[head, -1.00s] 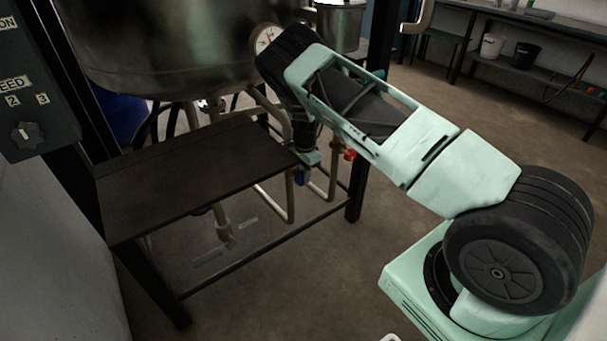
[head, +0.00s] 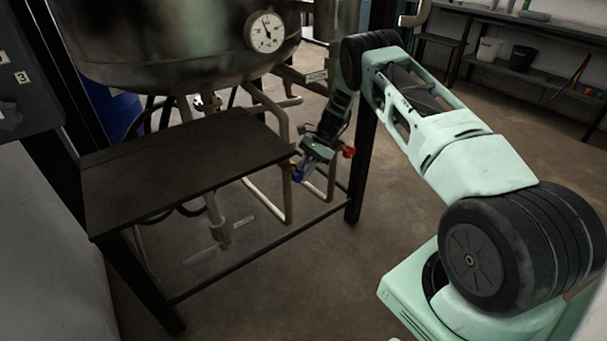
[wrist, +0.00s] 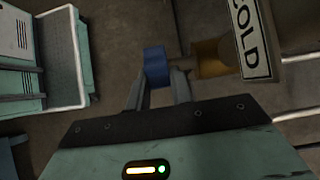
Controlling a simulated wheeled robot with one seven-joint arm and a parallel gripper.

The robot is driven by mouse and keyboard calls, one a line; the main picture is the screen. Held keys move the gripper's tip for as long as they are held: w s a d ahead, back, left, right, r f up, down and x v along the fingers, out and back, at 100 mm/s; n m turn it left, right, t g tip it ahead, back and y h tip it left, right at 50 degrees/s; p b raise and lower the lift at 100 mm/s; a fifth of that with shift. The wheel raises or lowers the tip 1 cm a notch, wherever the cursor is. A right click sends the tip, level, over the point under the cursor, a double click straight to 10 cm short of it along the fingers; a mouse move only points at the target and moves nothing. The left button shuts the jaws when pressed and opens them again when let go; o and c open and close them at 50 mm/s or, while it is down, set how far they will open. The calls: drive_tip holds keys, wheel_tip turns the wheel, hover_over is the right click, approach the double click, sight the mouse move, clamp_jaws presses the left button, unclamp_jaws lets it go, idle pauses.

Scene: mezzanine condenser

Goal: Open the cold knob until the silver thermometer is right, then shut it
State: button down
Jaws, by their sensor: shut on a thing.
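The cold knob (wrist: 156,66) is blue and sits on a brass valve (wrist: 211,60) by a pipe with a COLD label (wrist: 250,38) in the wrist view. My gripper (wrist: 158,82) is shut on it. In the head view the blue knob (head: 298,174) shows small beside my gripper (head: 304,166), at the right end of the dark shelf. The silver thermometer (head: 266,32), a round white dial with a dark needle, is on the metal vessel's side. Its exact reading is too small to tell.
A red knob (head: 348,152) is close to the right of my gripper. The dark shelf (head: 185,165) is just left, with pipes (head: 288,185) under the vessel (head: 165,45). A black frame post (head: 359,165) stands behind. The floor at right is open.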

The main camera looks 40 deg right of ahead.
idle(0.3)
drive_tip(key=c, duration=1.2)
unclamp_jaws()
drive_tip(key=shift+c, duration=0.2)
drive_tip(key=d+r+b, duration=0.1)
drive_tip(key=d+r, duration=0.1)
drive_tip(key=d, duration=1.2)
drive_tip(key=shift+w, duration=0.25)
drive_tip(key=shift+r, duration=0.1)
